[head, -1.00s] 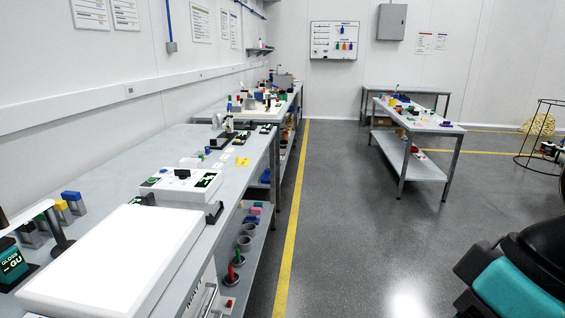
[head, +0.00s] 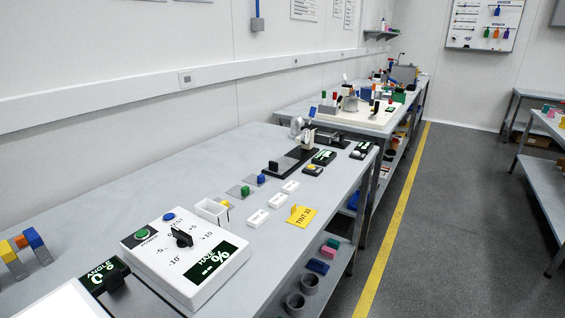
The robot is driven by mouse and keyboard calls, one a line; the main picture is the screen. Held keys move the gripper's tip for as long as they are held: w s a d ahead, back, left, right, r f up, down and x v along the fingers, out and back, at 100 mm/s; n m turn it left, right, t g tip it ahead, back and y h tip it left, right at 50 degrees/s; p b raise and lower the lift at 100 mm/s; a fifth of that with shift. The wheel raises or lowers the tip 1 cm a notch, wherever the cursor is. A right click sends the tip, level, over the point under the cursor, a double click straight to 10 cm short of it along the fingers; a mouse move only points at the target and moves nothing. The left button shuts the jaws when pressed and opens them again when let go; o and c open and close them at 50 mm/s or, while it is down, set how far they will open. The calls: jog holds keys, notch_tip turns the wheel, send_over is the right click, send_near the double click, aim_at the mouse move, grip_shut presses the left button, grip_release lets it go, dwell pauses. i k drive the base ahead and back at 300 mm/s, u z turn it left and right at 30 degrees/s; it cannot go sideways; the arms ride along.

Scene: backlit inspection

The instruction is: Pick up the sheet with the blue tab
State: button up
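Two things with blue parts could match the sheet. On the bench, a small thin grey sheet with a blue tab (head: 261,180) lies flat beside a similar sheet with a green tab (head: 244,191). At the left edge, an upright grey piece with a blue top (head: 34,238) stands beside ones with orange and yellow tops. I cannot tell from here which is the task's sheet. My gripper is not in view.
A white control box (head: 205,272) with a dial and display sits on the near bench (head: 150,190). A bright white panel (head: 45,306) is at the bottom left. A yellow card (head: 301,215) lies near the bench's front edge. The floor (head: 425,230) to the right is clear.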

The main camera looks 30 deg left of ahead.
aim_at(254, 179)
jog(key=i, duration=2.85)
jog(key=u, duration=3.5)
